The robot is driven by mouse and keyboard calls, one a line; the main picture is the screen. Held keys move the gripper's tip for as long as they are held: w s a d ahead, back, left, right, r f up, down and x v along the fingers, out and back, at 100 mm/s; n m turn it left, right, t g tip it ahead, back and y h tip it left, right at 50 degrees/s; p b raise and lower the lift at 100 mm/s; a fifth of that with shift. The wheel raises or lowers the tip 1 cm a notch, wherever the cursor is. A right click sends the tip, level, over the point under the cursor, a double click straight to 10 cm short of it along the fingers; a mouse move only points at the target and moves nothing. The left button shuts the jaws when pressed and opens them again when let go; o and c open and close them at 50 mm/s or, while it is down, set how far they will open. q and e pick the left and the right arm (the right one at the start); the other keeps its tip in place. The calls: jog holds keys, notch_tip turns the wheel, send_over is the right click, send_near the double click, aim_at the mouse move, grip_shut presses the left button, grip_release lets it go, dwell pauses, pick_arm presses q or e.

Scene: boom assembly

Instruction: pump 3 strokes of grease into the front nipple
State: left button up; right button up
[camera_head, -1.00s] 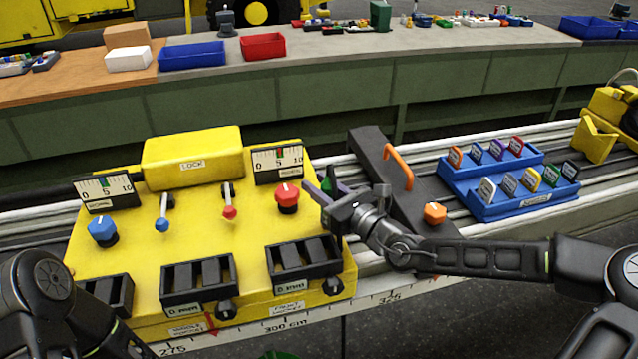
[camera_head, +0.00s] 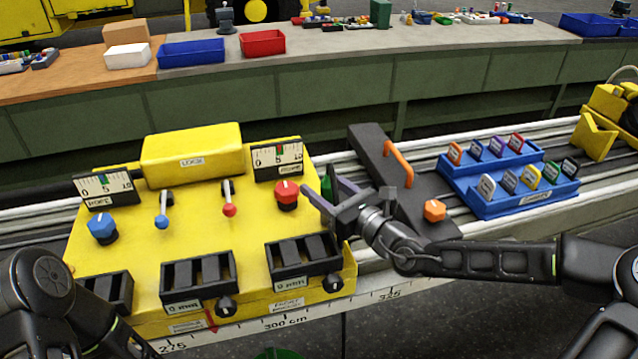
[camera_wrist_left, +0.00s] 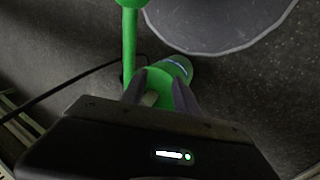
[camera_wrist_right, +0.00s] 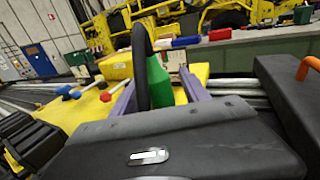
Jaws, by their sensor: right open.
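My right gripper (camera_head: 328,188) is open at the right edge of the yellow control box (camera_head: 180,240). A green piece (camera_head: 326,187) stands between its fingers; in the right wrist view the green piece (camera_wrist_right: 159,82) shows upright behind a black curved hose (camera_wrist_right: 141,60). In the left wrist view my left gripper (camera_wrist_left: 158,82) has its fingers closed in on a green cylinder-like body (camera_wrist_left: 178,68), with a green rod (camera_wrist_left: 130,55) rising beside it. The left fingers are out of the head view. I cannot make out the front nipple.
The box carries a blue knob (camera_head: 102,229), a red knob (camera_head: 287,194) and two levers. A dark plate with an orange handle (camera_head: 398,165) and a blue rack of tags (camera_head: 510,180) lie to the right. A grey disc (camera_wrist_left: 215,22) lies on the floor.

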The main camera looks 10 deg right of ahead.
aim_at(333, 195)
jog(key=v, duration=0.6)
jog(key=shift+p, duration=0.35)
jog(key=shift+s, duration=0.25)
jog(key=shift+f, duration=0.1)
